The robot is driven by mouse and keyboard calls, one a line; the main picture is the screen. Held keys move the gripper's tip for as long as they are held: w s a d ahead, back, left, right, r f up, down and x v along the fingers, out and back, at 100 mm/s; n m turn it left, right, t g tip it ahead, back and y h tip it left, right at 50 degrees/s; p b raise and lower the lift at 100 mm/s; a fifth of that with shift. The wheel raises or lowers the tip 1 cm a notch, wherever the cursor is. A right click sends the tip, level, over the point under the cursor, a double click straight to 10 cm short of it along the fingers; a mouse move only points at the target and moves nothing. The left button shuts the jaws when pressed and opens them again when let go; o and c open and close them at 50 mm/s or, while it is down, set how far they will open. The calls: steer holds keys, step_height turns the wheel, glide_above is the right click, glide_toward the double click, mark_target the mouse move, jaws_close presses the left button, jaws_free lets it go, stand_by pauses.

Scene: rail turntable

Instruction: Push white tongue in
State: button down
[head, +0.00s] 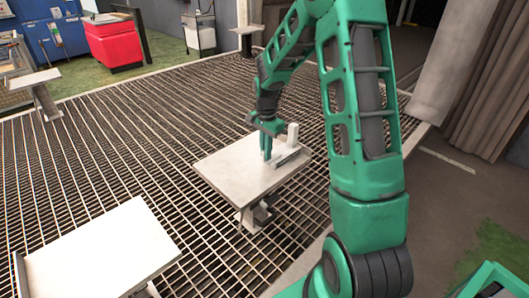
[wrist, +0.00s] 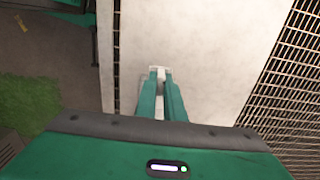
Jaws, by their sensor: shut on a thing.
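A pale square table top (head: 235,170) stands on a short post over the grating. It also fills the middle of the wrist view (wrist: 215,60). A grey slide fitting (head: 291,158) lies at its right edge, with an upright white block (head: 293,134) beside my gripper. My gripper (head: 266,154) points down at this fitting. In the wrist view its two green fingers (wrist: 161,88) are close together, shut on a small white piece (wrist: 159,70), which seems to be the white tongue. The fingers hide most of the tongue, so how far it sticks out cannot be told.
Another pale table (head: 100,250) stands at the lower left, and a smaller one (head: 35,79) at the far left. A red bin (head: 115,42) is at the back. The grating (head: 120,140) between the tables is clear.

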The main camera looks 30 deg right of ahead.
steer(key=shift+d, duration=0.1)
steer(key=shift+w+d, duration=0.1)
steer(key=shift+d, duration=0.35)
steer(key=c, duration=1.8)
jaws_free()
steer(key=shift+c, duration=0.2)
steer(key=shift+r, duration=0.15)
step_height(320, 180, up, 10)
steer(key=shift+w+f, duration=0.1)
steer(key=shift+r, duration=0.3)
